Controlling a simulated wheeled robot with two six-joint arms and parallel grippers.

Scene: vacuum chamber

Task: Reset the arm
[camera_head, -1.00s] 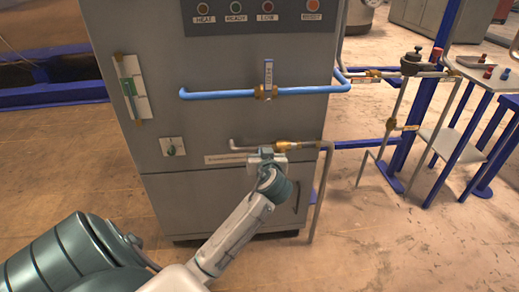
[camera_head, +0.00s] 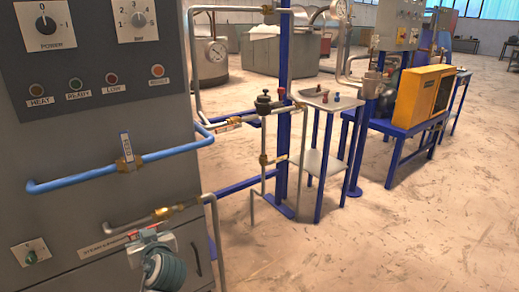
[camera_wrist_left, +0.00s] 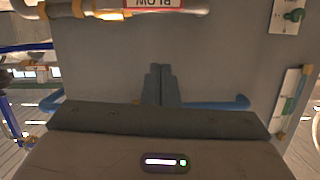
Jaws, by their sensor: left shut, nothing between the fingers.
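My left gripper (camera_head: 148,236) is at the bottom of the head view, in front of the grey cabinet (camera_head: 85,120) and just below the grey lower pipe with its brass fitting (camera_head: 163,213). In the left wrist view my left gripper (camera_wrist_left: 160,84) has its fingers together and empty, pointing toward the grey cabinet panel (camera_wrist_left: 210,50). Whether the fingertips touch the panel is unclear. My right gripper is in neither view.
A blue pipe (camera_head: 75,182) with an upright valve handle (camera_head: 127,147) crosses the cabinet front. A pipe stand with a black-knobbed valve (camera_head: 264,103) and a small table (camera_head: 318,98) stand to the right. The floor at lower right is clear.

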